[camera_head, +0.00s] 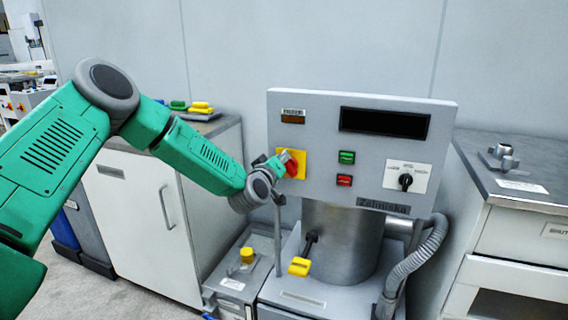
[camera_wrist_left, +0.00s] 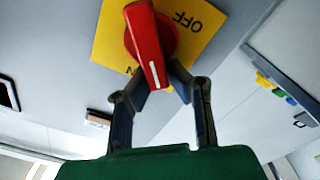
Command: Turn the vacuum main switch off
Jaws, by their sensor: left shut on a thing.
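The vacuum main switch is a red rotary knob (camera_head: 291,167) on a yellow plate (camera_head: 300,152) at the left of the grey control panel. In the left wrist view the red knob (camera_wrist_left: 148,42) has a white line on its handle. The yellow plate (camera_wrist_left: 188,32) reads OFF, upside down in this view; the other label is mostly hidden. My left gripper (camera_head: 280,165) is at the knob. In the left wrist view the dark fingers of my left gripper (camera_wrist_left: 158,82) are shut on the handle end. My right gripper is in neither view.
The grey control panel (camera_head: 263,125) also has a green button (camera_head: 346,157), a red button (camera_head: 344,181) and a black selector (camera_head: 405,181). A yellow-handled lever (camera_head: 299,267) sticks out below. A ribbed hose (camera_head: 425,255) is at the right. Cabinets stand on both sides.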

